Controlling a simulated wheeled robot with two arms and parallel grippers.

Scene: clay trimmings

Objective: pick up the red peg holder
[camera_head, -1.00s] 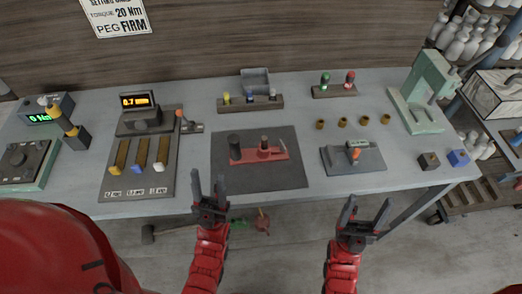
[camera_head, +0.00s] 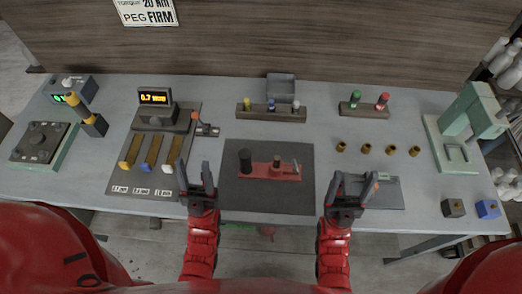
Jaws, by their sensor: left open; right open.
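A low red piece (camera_head: 262,171) with a dark cylinder and smaller upright parts lies on the dark mat (camera_head: 240,198) in the table's middle. A red-topped peg (camera_head: 382,102) stands beside a green-topped peg (camera_head: 356,100) in a small dark block (camera_head: 364,112) at the back right. I cannot tell which is the red peg holder. My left gripper (camera_head: 195,180) is open and empty at the front edge, left of the mat. My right gripper (camera_head: 354,188) is open, right of the mat, partly covering a grey plate (camera_head: 391,195).
A rack (camera_head: 260,113) with several pegs and a grey bin (camera_head: 281,87) stand behind the mat. Several brass cups (camera_head: 366,149) sit right. A gauge board (camera_head: 125,183) is left, a green press (camera_head: 453,150) far right, near dark (camera_head: 454,208) and blue (camera_head: 487,209) cubes.

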